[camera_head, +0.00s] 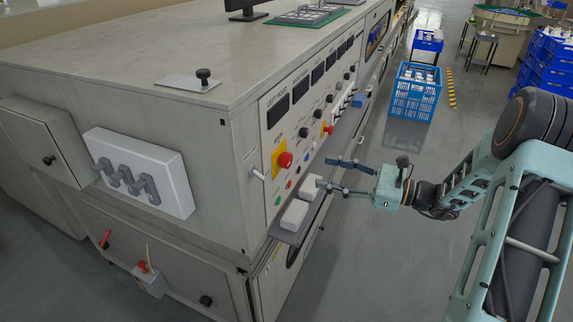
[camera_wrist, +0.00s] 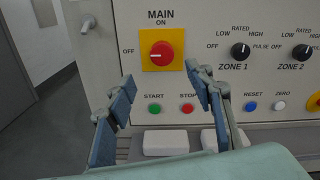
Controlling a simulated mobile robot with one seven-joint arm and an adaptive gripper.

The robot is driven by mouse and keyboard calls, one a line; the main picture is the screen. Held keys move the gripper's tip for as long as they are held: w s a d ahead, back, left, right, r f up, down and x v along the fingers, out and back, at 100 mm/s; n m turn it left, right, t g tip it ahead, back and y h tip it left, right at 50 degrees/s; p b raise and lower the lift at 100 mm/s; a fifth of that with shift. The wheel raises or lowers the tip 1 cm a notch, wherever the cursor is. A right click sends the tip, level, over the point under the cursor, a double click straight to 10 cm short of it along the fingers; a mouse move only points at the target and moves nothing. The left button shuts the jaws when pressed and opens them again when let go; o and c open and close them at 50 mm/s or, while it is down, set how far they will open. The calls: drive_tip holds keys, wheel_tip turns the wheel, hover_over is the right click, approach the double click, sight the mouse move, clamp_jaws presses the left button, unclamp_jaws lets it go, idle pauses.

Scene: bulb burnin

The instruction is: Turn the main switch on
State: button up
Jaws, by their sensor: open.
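The main switch (camera_wrist: 162,54) is a red rotary knob on a yellow plate, under the label MAIN, in the wrist view. Its white mark lies level and points left, toward OFF; ON is marked above. In the head view the switch (camera_head: 285,160) is at the near end of the grey cabinet's front panel. My gripper (camera_head: 325,173) is open and empty, out in front of the panel, apart from the knob. In the wrist view its two blue-padded fingers (camera_wrist: 160,76) appear below the knob, to its left and right.
Below the switch are a green START button (camera_wrist: 154,108) and a red STOP button (camera_wrist: 187,108). ZONE 1 (camera_wrist: 240,51) and ZONE 2 (camera_wrist: 301,52) knobs are to the right. White blocks (camera_wrist: 166,142) sit on the ledge. A handle (camera_head: 257,174) sticks out left of the switch.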

sight(290, 161)
drive_tip(key=x, duration=1.1)
drive_tip(key=shift+w+d+r, duration=0.1)
drive_tip(key=shift+w+r, duration=0.05)
drive_tip(key=c, duration=1.1)
